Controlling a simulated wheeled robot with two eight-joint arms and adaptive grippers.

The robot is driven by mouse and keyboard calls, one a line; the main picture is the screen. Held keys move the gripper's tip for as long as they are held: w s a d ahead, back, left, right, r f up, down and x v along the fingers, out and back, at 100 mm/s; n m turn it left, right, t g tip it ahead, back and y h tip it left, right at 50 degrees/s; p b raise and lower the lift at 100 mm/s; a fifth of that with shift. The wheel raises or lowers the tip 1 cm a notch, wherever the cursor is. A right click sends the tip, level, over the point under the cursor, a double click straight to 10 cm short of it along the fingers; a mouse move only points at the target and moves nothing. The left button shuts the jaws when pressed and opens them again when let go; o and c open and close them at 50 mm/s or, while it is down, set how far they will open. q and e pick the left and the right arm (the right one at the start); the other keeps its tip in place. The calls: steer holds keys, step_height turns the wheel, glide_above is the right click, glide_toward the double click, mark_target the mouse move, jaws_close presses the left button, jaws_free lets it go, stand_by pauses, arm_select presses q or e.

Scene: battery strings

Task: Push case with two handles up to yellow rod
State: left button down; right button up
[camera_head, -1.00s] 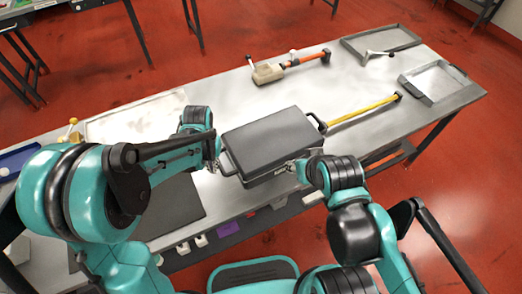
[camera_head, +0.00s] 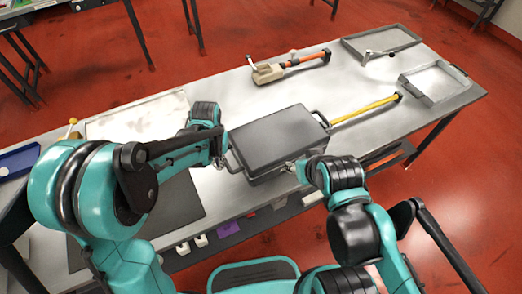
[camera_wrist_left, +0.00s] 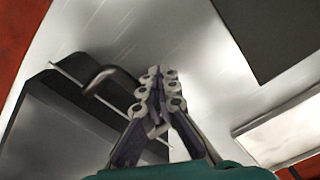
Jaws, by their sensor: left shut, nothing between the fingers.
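The dark grey case (camera_head: 278,136) lies flat on the table, one handle at its left end and one at its right. The yellow rod (camera_head: 365,108) lies to its right. The case's right handle is at the rod's near end; I cannot tell whether they touch. My left gripper (camera_head: 219,164) is shut and empty, close beside the left handle (camera_head: 232,162). In the left wrist view, its fingertips (camera_wrist_left: 160,82) are together near the handle (camera_wrist_left: 105,78). My right gripper (camera_head: 292,167) is by the case's front side, its jaws too small to read.
A beige tool with an orange shaft (camera_head: 305,60) lies behind the case. Two grey trays (camera_head: 435,82) are at the table's right end. A dark mat (camera_head: 180,208) lies at front left and a pale panel (camera_head: 140,117) at back left. The table between case and orange shaft is clear.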

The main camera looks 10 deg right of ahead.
arm_select(q)
steer(key=shift+w+d, duration=0.2)
steer(key=shift+d, duration=0.35)
steer(key=shift+w+d, duration=0.2)
steer(key=shift+d, duration=0.45)
steer(key=shift+w+d, duration=0.2)
steer(key=shift+d, duration=0.4)
steer(key=shift+a, duration=0.15)
steer(key=shift+s+a, duration=0.3)
steer(key=shift+a, duration=0.55)
step_height(320, 180, up, 8)
steer(key=p, duration=0.5)
steer(key=shift+r, duration=0.1)
